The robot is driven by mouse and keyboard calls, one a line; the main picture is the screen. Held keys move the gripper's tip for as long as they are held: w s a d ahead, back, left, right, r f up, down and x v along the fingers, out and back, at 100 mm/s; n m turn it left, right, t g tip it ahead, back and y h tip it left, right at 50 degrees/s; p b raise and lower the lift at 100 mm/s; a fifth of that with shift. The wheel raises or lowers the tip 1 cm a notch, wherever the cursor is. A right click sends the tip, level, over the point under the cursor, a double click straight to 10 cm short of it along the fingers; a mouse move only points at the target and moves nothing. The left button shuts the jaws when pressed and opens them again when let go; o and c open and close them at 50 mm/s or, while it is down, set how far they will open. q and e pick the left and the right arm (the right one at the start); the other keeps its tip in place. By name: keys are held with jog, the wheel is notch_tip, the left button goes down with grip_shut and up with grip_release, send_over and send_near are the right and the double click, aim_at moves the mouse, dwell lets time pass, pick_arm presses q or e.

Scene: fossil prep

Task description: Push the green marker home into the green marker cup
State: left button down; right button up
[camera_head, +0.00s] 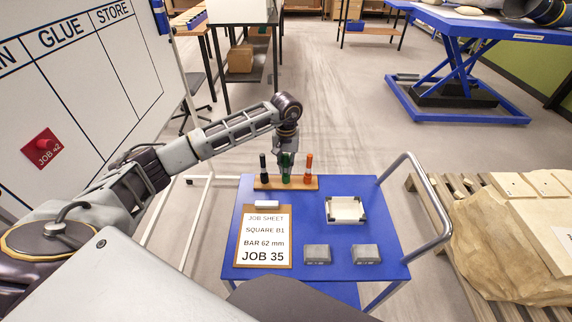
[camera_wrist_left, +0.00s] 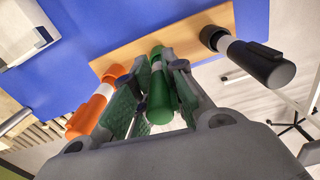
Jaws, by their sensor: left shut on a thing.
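The green marker (camera_wrist_left: 161,95) stands in the middle of a wooden strip (camera_head: 262,184), between a black marker and an orange one. My left gripper (camera_head: 286,164) is over the strip from above and shut on the green marker, with a finger on each side of it in the left wrist view. A white band shows round the marker, and below it a green part, the green marker cup (camera_wrist_left: 157,51), meets the wood. How deep the marker sits in the cup cannot be told. My right gripper is not in view.
The black marker (camera_head: 263,168) and orange marker (camera_head: 308,168) stand close on either side. The blue cart top (camera_head: 309,219) also holds a job sheet board (camera_head: 263,240), a white eraser-like block (camera_head: 267,204), a square tray (camera_head: 345,210) and two grey blocks (camera_head: 317,254).

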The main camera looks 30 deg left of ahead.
aim_at(286, 154)
pick_arm(q)
jog(key=shift+f, duration=0.1)
dwell(0.4)
jog(key=shift+b, duration=0.45)
dwell(0.7)
jog(key=c, duration=1.4)
grip_release()
jog(key=shift+r+p, duration=1.15)
jog(key=shift+r, duration=1.5)
jog(key=shift+r+p, duration=0.3)
jog(key=shift+r, duration=0.55)
